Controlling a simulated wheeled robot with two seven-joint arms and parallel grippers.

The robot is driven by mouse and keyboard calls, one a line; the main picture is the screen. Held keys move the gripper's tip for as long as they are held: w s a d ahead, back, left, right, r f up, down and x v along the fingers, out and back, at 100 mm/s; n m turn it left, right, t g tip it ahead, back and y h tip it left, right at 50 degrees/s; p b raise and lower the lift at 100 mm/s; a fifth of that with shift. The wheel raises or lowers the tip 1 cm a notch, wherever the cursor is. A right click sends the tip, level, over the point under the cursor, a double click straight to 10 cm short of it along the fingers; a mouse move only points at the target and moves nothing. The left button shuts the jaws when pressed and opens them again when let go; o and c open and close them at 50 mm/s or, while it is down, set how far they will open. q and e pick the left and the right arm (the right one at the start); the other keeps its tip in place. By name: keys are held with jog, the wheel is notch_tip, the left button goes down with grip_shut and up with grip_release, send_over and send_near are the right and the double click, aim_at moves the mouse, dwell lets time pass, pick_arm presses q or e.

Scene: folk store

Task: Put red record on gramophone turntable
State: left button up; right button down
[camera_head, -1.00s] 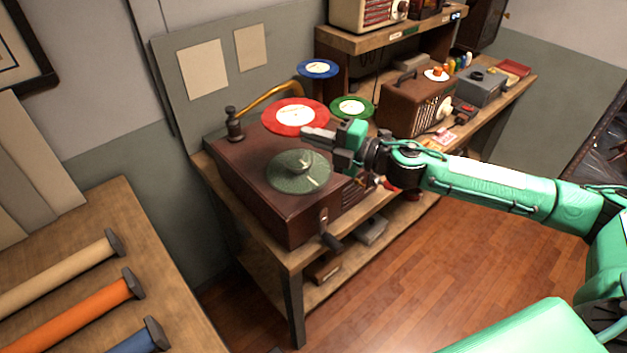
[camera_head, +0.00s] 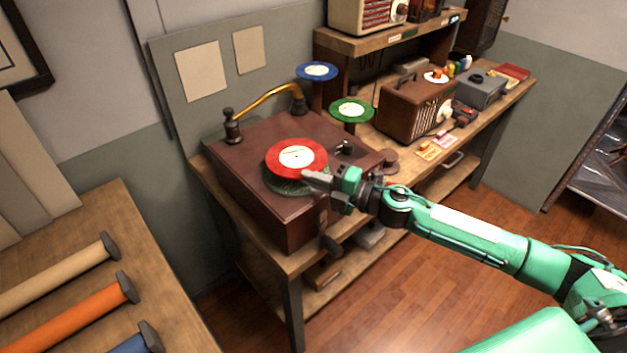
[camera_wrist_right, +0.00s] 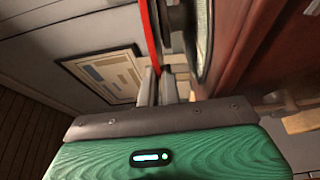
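The red record (camera_head: 283,158) with a white label is over the gramophone (camera_head: 245,185) turntable. The green turntable (camera_head: 290,188) shows only along its front edge; the record hides the rest. My right gripper (camera_head: 318,181) is shut on the record's near right edge. In the right wrist view the record (camera_wrist_right: 150,35) shows edge-on, as a thin red strip running in between the fingers (camera_wrist_right: 157,88). There it lies roughly parallel to the turntable with a gap between them. My left gripper is not in view.
A brass tonearm (camera_head: 268,97) arches behind the turntable. Blue (camera_head: 317,71) and green (camera_head: 351,110) records rest on stands behind the gramophone. A brown radio (camera_head: 415,108) stands farther right. A table with coloured rolls (camera_head: 75,320) is at lower left.

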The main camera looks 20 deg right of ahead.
jog(key=shift+f, duration=0.15)
jog(key=shift+f, duration=0.2)
jog(key=c, duration=1.6)
grip_release()
jog(key=shift+r, duration=0.1)
jog(key=shift+r, duration=0.2)
jog(key=b+v, duration=0.5)
jog(key=v, duration=0.7)
